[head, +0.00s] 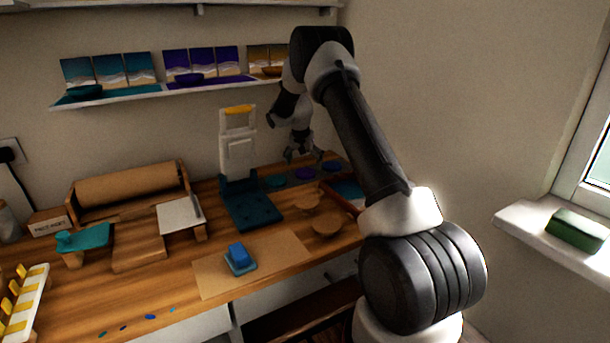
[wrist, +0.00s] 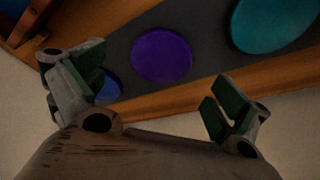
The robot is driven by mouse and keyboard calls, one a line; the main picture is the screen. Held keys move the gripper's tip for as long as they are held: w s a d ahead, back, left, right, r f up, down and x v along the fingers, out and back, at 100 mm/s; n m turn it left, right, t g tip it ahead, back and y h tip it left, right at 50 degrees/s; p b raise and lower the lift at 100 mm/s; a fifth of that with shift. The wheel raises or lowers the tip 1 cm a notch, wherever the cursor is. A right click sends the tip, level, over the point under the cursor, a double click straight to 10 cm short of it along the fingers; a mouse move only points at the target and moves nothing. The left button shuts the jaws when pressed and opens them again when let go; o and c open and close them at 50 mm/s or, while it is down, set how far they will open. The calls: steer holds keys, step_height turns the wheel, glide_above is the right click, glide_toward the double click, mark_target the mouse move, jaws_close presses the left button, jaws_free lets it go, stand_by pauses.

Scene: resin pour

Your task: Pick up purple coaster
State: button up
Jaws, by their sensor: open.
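The purple coaster (head: 305,174) is a round flat disc lying on a dark strip at the back right of the wooden bench. It also shows in the wrist view (wrist: 161,55), a little above the gap between my fingertips. My gripper (head: 303,154) is open and empty, above the coasters and apart from them. In the wrist view its two fingers (wrist: 155,98) are spread wide. A teal coaster (wrist: 262,22) lies to the right of the purple one there, and a blue coaster (wrist: 108,88) is partly hidden behind the left finger.
The dark strip (wrist: 205,50) ends at the bench's wooden edge near the wall. A white upright device with a yellow handle (head: 238,140) stands left of the coasters. A blue block (head: 239,256) sits nearer.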

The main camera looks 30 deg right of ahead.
mark_target(305, 172)
steer(key=x, duration=0.4)
steer(key=c, duration=1.2)
steer(key=shift+o, duration=0.2)
steer(key=shift+r, duration=0.1)
